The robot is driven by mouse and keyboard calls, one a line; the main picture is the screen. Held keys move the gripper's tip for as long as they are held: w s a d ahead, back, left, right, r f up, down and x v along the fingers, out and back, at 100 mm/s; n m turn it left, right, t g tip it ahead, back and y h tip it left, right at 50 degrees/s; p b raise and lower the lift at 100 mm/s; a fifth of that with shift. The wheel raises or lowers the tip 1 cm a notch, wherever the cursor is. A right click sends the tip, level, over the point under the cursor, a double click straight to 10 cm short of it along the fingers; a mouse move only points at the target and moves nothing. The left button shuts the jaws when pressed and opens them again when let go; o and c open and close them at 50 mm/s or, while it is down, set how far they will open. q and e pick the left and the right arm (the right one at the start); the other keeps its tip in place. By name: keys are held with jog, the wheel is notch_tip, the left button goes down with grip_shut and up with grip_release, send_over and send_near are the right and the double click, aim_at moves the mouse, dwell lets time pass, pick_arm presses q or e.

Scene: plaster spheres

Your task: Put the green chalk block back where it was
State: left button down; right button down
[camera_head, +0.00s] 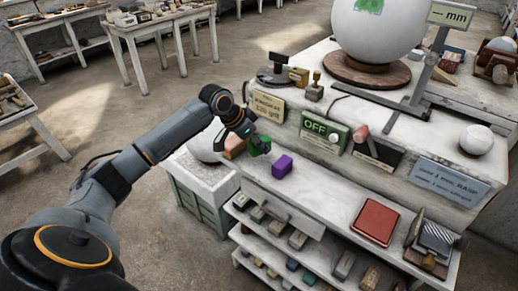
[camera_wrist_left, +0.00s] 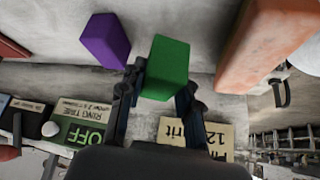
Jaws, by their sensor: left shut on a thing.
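The green chalk block (camera_head: 263,142) is at the left end of the white bench's lower ledge. In the left wrist view the green block (camera_wrist_left: 168,62) sits between the two dark fingers. My left gripper (camera_head: 254,145) is shut on it. I cannot tell whether its underside touches the ledge. A purple block (camera_head: 282,166) stands to its right, apart from it, and also shows in the left wrist view (camera_wrist_left: 104,40). An orange block (camera_head: 234,148) is to its left, partly behind my gripper, and looks large in the left wrist view (camera_wrist_left: 268,38). My right gripper is out of view.
An OFF sign box (camera_head: 322,132) and a card sign (camera_head: 268,106) stand behind the ledge. A red pad (camera_head: 375,221) lies farther right, with bare ledge (camera_head: 325,191) between it and the purple block. A white sphere in a tub (camera_head: 205,145) is at the left.

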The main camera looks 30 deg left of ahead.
aim_at(259, 151)
pick_arm(q)
jog(key=shift+w+a+f, duration=0.1)
jog(key=shift+w+f, duration=0.1)
notch_tip(259, 151, down, 3)
jog(key=shift+w+a+p, duration=0.15)
jog(key=shift+p, duration=0.55)
jog(key=shift+f, duration=0.35)
jog(key=shift+f, duration=0.1)
jog(key=c, duration=0.9)
grip_release()
jog(key=shift+c, duration=0.2)
jog(key=b+v, duration=0.2)
jog(key=v, duration=1)
